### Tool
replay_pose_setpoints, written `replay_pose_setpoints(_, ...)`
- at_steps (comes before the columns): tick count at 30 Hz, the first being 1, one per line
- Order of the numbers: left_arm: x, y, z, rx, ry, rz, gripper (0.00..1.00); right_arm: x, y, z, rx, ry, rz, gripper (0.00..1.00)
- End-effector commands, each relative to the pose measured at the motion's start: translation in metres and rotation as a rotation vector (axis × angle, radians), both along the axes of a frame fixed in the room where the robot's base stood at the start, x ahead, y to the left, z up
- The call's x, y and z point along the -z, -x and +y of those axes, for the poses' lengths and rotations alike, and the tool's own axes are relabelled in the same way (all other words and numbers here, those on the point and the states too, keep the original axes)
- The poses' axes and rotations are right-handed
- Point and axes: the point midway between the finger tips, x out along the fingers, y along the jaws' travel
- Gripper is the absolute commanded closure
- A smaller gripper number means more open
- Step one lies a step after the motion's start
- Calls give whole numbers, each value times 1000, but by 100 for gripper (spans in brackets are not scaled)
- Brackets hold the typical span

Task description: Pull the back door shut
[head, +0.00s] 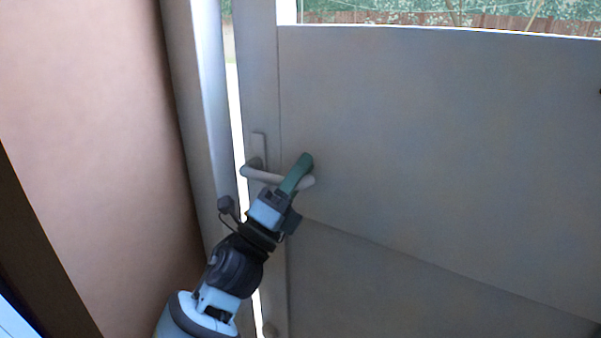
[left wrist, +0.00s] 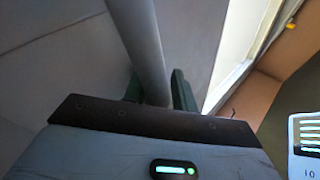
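The back door (head: 430,140) is a grey panelled door with a window at its top. It stands slightly ajar: a bright strip of daylight shows between its left edge and the frame (head: 200,110). Its pale lever handle (head: 258,174) sticks out to the right from a plate near that edge. My left gripper (head: 301,168) is at the handle's free end. In the left wrist view the handle bar (left wrist: 139,35) runs between the two green fingers, which appear closed on it. My right gripper is not in view.
A pinkish plaster wall (head: 90,110) stands left of the frame. Through the window, a fence and greenery (head: 400,14) show outside. A dark strip crosses the lower left corner.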

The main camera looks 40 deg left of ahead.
Motion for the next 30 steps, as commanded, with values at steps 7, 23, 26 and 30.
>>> replay_pose_setpoints(7,6,8,-4,3,0,1,73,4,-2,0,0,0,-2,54)
replay_pose_setpoints(23,22,33,-15,6,0,1,73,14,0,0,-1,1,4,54)
replay_pose_setpoints(26,25,38,-17,5,0,2,73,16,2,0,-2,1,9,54)
replay_pose_setpoints(30,29,45,-19,3,0,1,73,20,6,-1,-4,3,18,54)
